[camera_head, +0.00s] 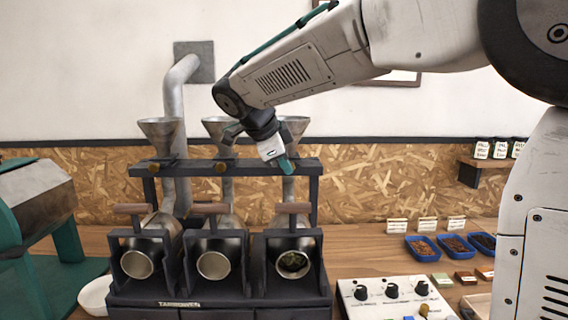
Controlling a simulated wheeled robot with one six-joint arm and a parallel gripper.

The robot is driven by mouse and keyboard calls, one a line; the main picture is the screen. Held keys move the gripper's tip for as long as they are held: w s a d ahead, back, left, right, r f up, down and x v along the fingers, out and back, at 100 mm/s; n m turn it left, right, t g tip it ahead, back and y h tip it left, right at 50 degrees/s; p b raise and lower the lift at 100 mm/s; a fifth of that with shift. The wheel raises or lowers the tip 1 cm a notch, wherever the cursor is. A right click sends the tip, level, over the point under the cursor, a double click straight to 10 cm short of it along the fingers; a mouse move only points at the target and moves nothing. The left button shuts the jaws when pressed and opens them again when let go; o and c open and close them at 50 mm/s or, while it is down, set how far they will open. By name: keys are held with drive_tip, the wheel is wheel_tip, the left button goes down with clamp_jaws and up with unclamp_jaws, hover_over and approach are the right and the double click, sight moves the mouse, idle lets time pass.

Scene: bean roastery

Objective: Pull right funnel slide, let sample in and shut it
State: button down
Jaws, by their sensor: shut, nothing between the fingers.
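The sample roaster has three metal funnels in a row above three drums. The right funnel (297,126) is partly behind my wrist. Its slide is hidden by my gripper, so I cannot tell its position. My gripper (287,165) is shut and empty, in front of the right funnel's lower end at the dark crossbar. I cannot tell whether it touches the slide. The right drum (291,243) lies below, with some greenish beans in its open mouth. The left funnel (159,128) and middle funnel (217,126) have round brass knobs below them.
The left drum (138,264) and middle drum (213,265) look empty. A control panel (395,298) with knobs stands to the right. Blue trays (421,254) of beans lie farther right. A white bowl (95,295) and a green-framed machine (35,215) are at left.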

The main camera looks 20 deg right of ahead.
drive_tip(key=s+f+v, duration=0.1)
drive_tip(key=s+v, duration=0.1)
drive_tip(key=v, duration=0.9)
drive_tip(key=shift+a, duration=0.3)
drive_tip(key=s+d+f+n+g+y, duration=0.1)
drive_tip(key=s+d+f+n+y, duration=0.2)
drive_tip(key=s+f+n, duration=0.7)
drive_tip(key=s+d+f+n+g+y, duration=0.1)
drive_tip(key=s+d+f+n+y, duration=0.2)
drive_tip(key=s+d+f+n, duration=0.3)
drive_tip(key=s+f+n, duration=0.5)
drive_tip(key=s, duration=0.8)
